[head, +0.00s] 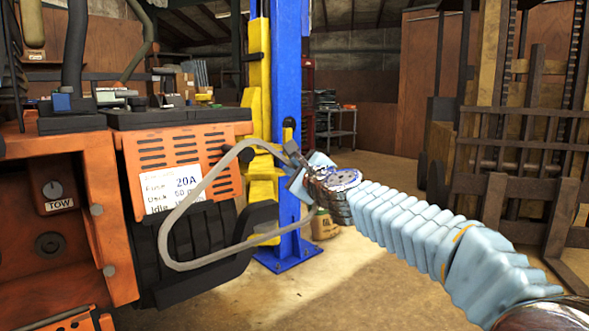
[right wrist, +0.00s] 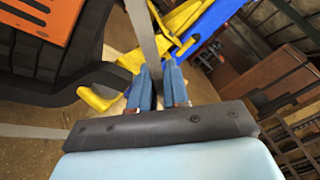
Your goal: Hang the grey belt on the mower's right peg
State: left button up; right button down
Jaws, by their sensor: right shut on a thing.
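The grey belt (head: 190,205) is a thin loop stretched in front of the mower's side. Its upper right end is in my right gripper (head: 297,160), which is shut on it. In the right wrist view the belt (right wrist: 145,35) runs up from between the blue fingertips (right wrist: 158,88), and another strand shows at the left edge. The orange mower (head: 185,150) stands at the left, with a vented panel and a white label. The belt overlaps its black lower part (head: 205,250); I cannot tell whether they touch. My left gripper is not in view.
A blue and yellow lift post (head: 288,90) stands just behind my right gripper, its foot bolted to the floor. A shelf cart (head: 335,125) stands farther back. The floor between is mostly open.

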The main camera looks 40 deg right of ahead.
jog(key=shift+w+a+p, duration=0.15)
jog(key=shift+w+p, duration=0.25)
jog(key=shift+w, duration=1.55)
jog(key=shift+f, duration=0.2)
jog(key=shift+f+b, duration=0.35)
jog(key=shift+b, duration=0.15)
jog(key=c, duration=1)
grip_release()
jog(key=shift+c, duration=0.2)
